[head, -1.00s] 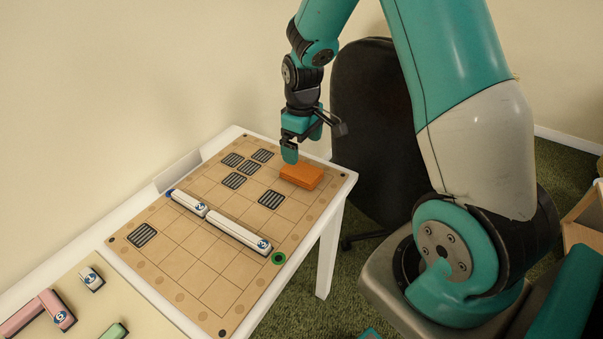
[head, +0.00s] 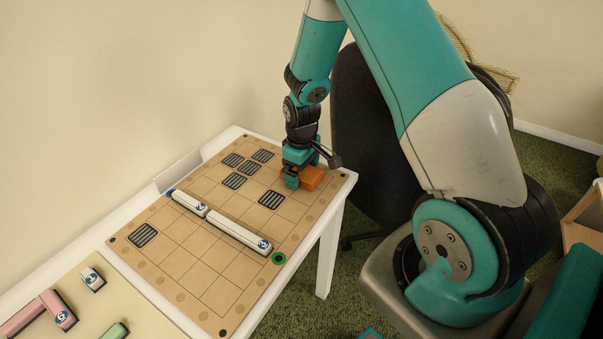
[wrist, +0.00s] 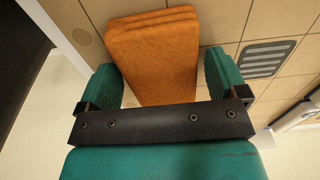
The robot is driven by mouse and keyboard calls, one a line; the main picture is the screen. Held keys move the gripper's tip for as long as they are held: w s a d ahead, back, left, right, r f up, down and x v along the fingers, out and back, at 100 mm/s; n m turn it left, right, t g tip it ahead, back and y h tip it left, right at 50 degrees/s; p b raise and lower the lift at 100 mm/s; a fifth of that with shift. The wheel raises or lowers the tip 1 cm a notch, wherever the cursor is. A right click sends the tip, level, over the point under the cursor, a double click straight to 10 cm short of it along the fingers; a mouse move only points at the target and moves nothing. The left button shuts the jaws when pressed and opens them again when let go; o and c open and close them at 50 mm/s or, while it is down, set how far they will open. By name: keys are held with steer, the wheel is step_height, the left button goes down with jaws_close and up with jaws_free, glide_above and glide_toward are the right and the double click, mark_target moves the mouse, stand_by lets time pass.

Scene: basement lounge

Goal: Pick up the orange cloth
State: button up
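The orange cloth (head: 312,178) is a folded, block-like stack lying on the tan grid board near the table's far right corner. It also shows in the wrist view (wrist: 155,50), running from the top down between the fingers. My gripper (head: 300,180) is lowered onto it at board level and partly hides it in the head view. In the wrist view my gripper (wrist: 164,88) has its teal fingers spread, one on each side of the cloth. The left finger is close to the cloth's edge, and a small gap shows at the right finger.
The grid board (head: 215,288) lies on a white table (head: 333,235). A black chair (head: 365,130) stands behind the table.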

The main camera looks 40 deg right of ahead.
steer(key=c, duration=0.8)
steer(key=shift+o, duration=0.2)
steer(key=shift+r, duration=0.15)
